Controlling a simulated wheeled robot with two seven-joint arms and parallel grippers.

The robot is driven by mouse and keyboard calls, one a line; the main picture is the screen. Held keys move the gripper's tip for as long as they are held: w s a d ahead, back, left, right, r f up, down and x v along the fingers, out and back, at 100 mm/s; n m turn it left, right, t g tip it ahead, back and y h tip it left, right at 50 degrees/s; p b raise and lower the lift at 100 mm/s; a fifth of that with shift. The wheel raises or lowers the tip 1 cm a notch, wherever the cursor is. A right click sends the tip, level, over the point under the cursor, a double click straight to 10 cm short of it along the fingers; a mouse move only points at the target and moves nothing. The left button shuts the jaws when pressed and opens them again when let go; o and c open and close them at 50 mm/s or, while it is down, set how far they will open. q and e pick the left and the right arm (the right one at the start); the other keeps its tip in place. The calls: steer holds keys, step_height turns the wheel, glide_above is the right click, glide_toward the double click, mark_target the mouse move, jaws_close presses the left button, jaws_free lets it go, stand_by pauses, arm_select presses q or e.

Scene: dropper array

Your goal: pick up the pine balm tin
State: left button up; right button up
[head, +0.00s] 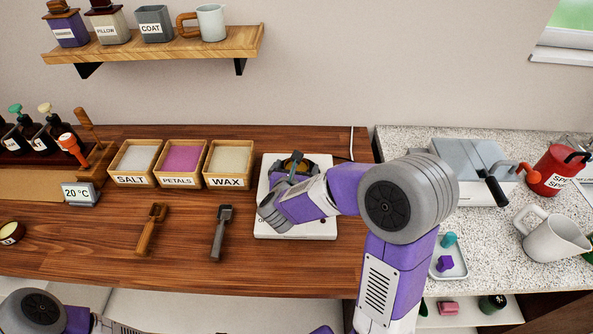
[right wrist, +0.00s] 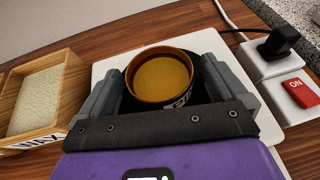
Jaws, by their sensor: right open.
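A round brown tin or pot (right wrist: 140,93) with amber contents and a partly hidden dark label stands upright on the white hot plate; it also shows in the head view (head: 291,163), partly behind my gripper. In the head view my right gripper (head: 289,177) is over the hot plate (head: 268,233). A small open tin (head: 11,233) with pale yellow contents lies at the far left edge of the table. My left gripper is out of view.
Boxes of salt (head: 135,180), petals (head: 180,180) and wax (head: 229,182) stand left of the hot plate. A wooden tool (head: 151,230) and a dark tool (head: 222,232) lie in front. A red switch (right wrist: 299,92) and black plug (right wrist: 278,42) are at the right.

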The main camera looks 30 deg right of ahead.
steer(key=c, duration=1.2)
steer(key=shift+r, duration=0.1)
